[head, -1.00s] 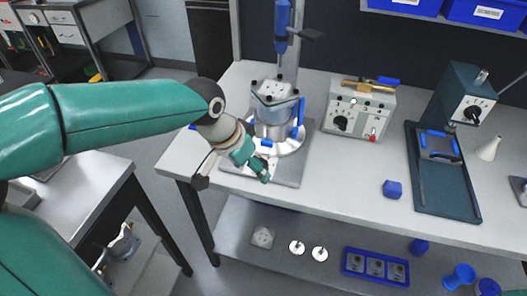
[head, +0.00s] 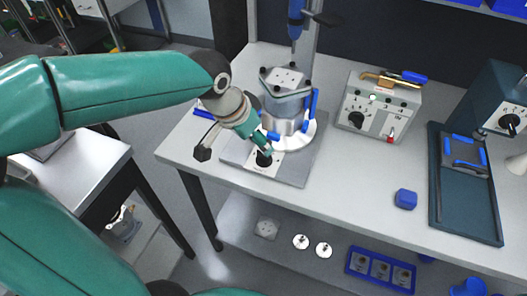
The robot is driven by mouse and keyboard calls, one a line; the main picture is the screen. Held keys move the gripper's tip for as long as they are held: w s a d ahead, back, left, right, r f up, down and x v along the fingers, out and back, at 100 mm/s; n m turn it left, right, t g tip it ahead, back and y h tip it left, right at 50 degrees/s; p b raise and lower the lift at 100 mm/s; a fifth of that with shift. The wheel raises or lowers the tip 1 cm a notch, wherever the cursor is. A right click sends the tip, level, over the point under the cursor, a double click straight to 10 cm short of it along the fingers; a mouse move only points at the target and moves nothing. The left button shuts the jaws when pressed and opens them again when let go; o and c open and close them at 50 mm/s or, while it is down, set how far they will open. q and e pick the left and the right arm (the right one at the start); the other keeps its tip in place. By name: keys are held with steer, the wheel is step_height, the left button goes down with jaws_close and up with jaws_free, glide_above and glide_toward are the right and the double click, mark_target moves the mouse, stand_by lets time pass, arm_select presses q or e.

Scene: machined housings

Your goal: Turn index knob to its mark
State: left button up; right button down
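A black knob (head: 264,159) sits on a small white dial plate (head: 258,170) at the front of the grey base plate of a round fixture (head: 284,100). My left gripper (head: 268,149) points down at the knob from behind and above. Its fingertips are at or just over the knob's back edge; I cannot tell whether they touch it. The finger gap is too small to read. The dial's mark and the knob's pointer are not readable. My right gripper does not show.
A grey control box (head: 376,105) with its own black knob stands right of the fixture. Further right are a dark tray (head: 465,200) and a dark machine (head: 500,95). Small parts lie on the shelf below.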

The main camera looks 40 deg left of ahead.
mark_target(264, 157)
arm_select(q)
steer(key=x, duration=0.8)
steer(key=c, duration=1.1)
steer(key=shift+r, duration=0.1)
steer(key=shift+c, duration=0.2)
